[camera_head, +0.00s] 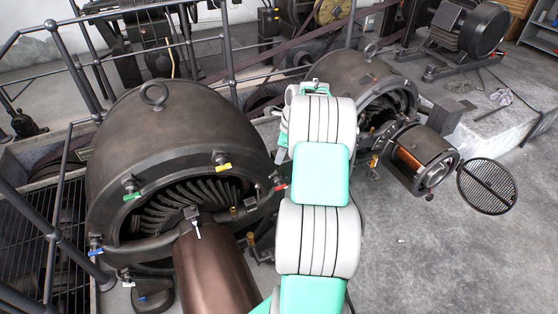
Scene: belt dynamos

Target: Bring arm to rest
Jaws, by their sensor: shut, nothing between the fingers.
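My arm, with white-grey joints and green covers, rises from the bottom middle of the head view to its upper middle. It is bent at the top, and its far end is hidden behind its own joints. A small grey piece shows at the left edge of the upper joint. I cannot tell what it is, and no gripper fingers can be made out. In the picture, the arm passes between a large dark dynamo (170,130) at left and a smaller dynamo (365,75) behind at right. It covers part of both.
A brown cylinder (215,265) juts from the large dynamo, which carries small coloured valve handles. Dark railings (222,60) stand at left and behind. An open-ended housing (425,160) and a round grille (487,186) are at right. The grey floor (450,260) at lower right is mostly clear.

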